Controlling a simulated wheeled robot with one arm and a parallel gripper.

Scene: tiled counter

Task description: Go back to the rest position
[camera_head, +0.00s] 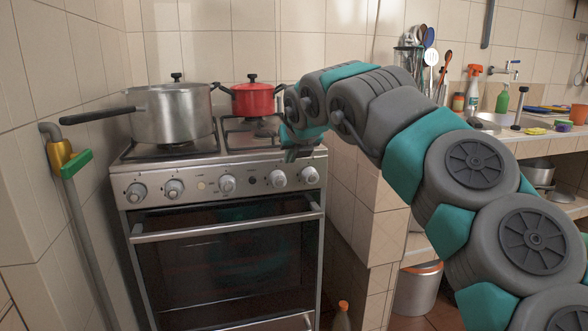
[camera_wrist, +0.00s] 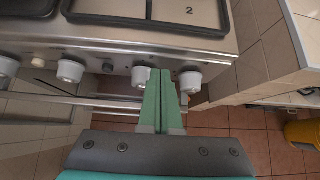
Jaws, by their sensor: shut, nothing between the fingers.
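My gripper (camera_wrist: 160,88) is shut and empty in the wrist view, its green fingers together just in front of the stove's row of knobs. In the head view my gripper (camera_head: 290,152) is at the stove's right front edge, above the right-hand knobs. Its fingertips are small there and partly hidden by my wrist. My arm reaches in from the right. The stove (camera_head: 215,165) stands below and left of my gripper. I cannot tell whether the fingers touch a knob.
A large steel pot (camera_head: 172,115) with its long handle pointing left and a red pot (camera_head: 253,99) stand on the stove. The sink counter (camera_head: 545,138) is at right. A bucket (camera_head: 418,290) is on the floor.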

